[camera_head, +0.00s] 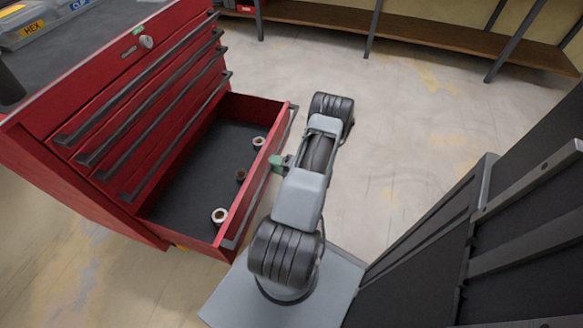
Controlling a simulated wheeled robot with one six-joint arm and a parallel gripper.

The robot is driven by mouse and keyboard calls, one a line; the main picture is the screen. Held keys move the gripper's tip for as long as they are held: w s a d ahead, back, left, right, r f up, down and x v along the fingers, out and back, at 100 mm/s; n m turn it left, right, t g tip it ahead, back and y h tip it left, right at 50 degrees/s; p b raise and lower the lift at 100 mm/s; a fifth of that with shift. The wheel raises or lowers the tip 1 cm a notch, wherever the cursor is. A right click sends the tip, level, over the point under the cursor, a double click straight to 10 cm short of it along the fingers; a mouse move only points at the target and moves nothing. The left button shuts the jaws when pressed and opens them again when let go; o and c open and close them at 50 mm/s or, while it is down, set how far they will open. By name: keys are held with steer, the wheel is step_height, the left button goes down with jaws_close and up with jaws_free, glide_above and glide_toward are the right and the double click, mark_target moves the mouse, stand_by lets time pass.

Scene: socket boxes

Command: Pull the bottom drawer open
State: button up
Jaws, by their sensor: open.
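The red tool chest (60,110) stands at the left, with several drawers that have long grey bar handles. Its bottom drawer (262,190) is pulled well out, and its dark floor shows. Several small ring-like sockets lie in it: one near the back right (258,141), a dark one in the middle (241,176) and a pale one toward the front (219,215). My gripper (279,164) is at the outer side of the drawer front, by its handle (285,140). It is open, and its fingers are small and partly hidden by my arm, so contact with the handle is unclear.
The upper drawers (140,110) are shut. Labelled boxes (25,22) sit on top of the chest. A wooden shelf on dark legs (420,32) runs along the back wall. Pale floor (420,120) is clear to the right of my arm.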

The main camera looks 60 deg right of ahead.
steer(key=p+v, duration=0.1)
steer(key=v, duration=1.1)
steer(key=shift+s+p, duration=0.2)
steer(key=shift+p, duration=0.1)
